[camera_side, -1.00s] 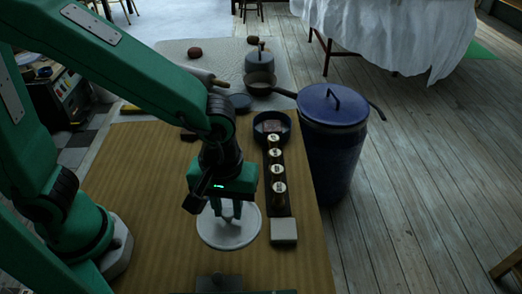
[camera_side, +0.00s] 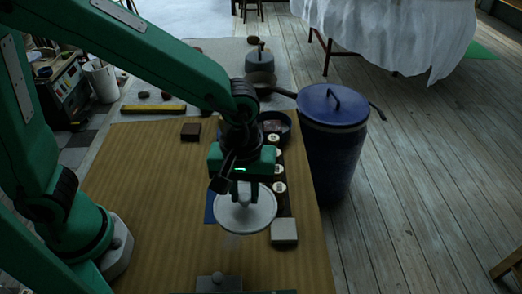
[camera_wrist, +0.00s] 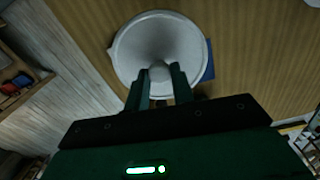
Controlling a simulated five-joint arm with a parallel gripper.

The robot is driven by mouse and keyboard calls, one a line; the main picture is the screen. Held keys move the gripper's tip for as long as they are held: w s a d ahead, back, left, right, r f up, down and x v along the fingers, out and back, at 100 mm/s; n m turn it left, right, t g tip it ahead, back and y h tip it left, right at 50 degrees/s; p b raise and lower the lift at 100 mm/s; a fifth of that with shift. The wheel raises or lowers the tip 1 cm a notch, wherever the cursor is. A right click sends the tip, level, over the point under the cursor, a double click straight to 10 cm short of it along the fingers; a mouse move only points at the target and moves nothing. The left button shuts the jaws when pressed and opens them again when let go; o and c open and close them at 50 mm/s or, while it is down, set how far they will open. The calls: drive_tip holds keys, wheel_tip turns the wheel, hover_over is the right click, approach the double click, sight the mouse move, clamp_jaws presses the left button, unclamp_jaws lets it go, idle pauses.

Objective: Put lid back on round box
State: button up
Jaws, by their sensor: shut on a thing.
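A pale grey round lid (camera_side: 262,216) with a knob hangs from my gripper (camera_side: 245,201) in the side view. In the wrist view my gripper (camera_wrist: 160,82) has a finger on each side of the knob, and the lid (camera_wrist: 140,45) spreads out beyond it. A flat blue piece (camera_side: 209,207) shows past the lid's left edge; most of it is hidden. An open, dark blue round container (camera_side: 284,125) with something inside stands behind my gripper, partly covered by it. I cannot tell whether this is the round box.
A row of small round-topped items (camera_side: 279,187) runs along the table's right side. A pale square block (camera_side: 284,231) lies near the lid's lower right. A large blue lidded bin (camera_side: 333,145) stands beyond the table's right edge. The wooden table (camera_side: 150,210) is clear on the left.

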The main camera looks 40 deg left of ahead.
drive_tip(key=w+a+r+n, duration=0.1)
drive_tip(key=w+a, duration=0.2)
drive_tip(key=w, duration=0.6)
drive_tip(key=w+a+r+n, duration=0.1)
drive_tip(key=w+a+n, duration=0.1)
drive_tip(key=w, duration=0.7)
drive_tip(key=w+a+f+n, duration=0.1)
drive_tip(key=w+a+n, duration=0.1)
drive_tip(key=w+a, duration=1)
drive_tip(key=shift+w+a+f, duration=0.15)
drive_tip(key=shift+w+a, duration=0.25)
drive_tip(key=shift+a, duration=0.7)
drive_tip(key=shift+f, duration=0.2)
drive_tip(key=shift+f, duration=3)
drive_tip(key=shift+f, duration=0.15)
